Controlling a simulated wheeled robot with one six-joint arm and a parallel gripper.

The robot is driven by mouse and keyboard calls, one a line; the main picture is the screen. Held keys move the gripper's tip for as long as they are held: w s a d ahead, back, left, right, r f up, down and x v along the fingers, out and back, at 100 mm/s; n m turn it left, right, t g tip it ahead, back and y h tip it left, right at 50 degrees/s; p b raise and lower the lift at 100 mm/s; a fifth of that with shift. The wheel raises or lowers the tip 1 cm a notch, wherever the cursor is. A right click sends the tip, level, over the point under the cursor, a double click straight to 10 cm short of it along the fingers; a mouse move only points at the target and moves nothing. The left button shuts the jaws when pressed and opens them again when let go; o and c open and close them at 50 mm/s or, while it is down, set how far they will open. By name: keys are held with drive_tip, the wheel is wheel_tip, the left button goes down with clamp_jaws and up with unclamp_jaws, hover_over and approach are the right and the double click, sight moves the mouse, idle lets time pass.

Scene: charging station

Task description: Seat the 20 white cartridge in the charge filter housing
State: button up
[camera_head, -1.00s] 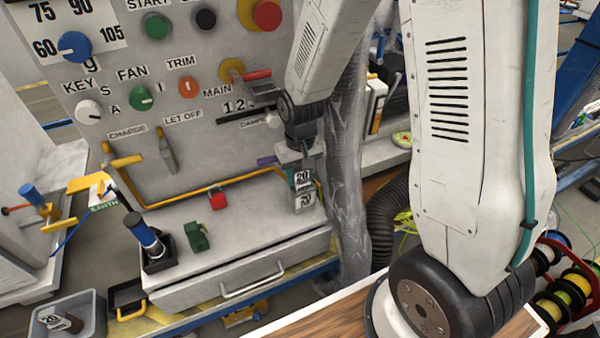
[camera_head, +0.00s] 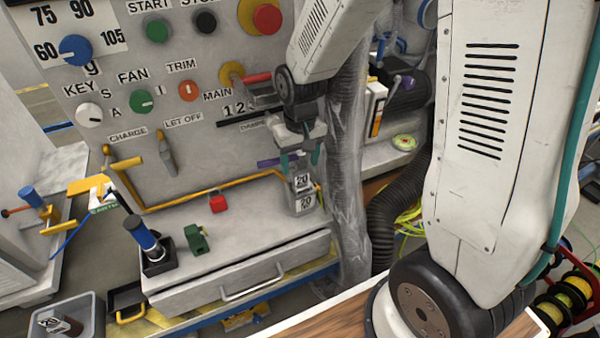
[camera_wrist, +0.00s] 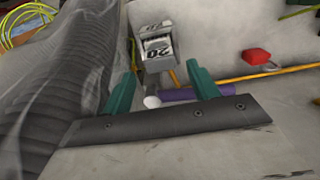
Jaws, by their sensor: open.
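The white cartridge (camera_head: 301,181), with a black 20 on its label, stands upright in the grey charge filter housing (camera_head: 304,207), which also bears a 20. Its upper part shows above the housing; how deep it sits is hidden. In the wrist view the cartridge label (camera_wrist: 158,47) lies just beyond the fingertips. My gripper (camera_head: 300,165), with two teal fingers, is open and just above the cartridge, apart from it. Its fingers in the wrist view (camera_wrist: 162,75) are spread, with nothing held between them.
A purple bar (camera_head: 268,162) runs close to my fingers, by the panel. A large grey hose (camera_head: 348,190) stands right beside the housing. A red block (camera_head: 218,203), a green block (camera_head: 197,239) and a blue-handled tool (camera_head: 143,236) are on the bench to the left.

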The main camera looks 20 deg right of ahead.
wheel_tip(320, 180, up, 6)
drive_tip(key=shift+r, duration=0.2)
idle(0.5)
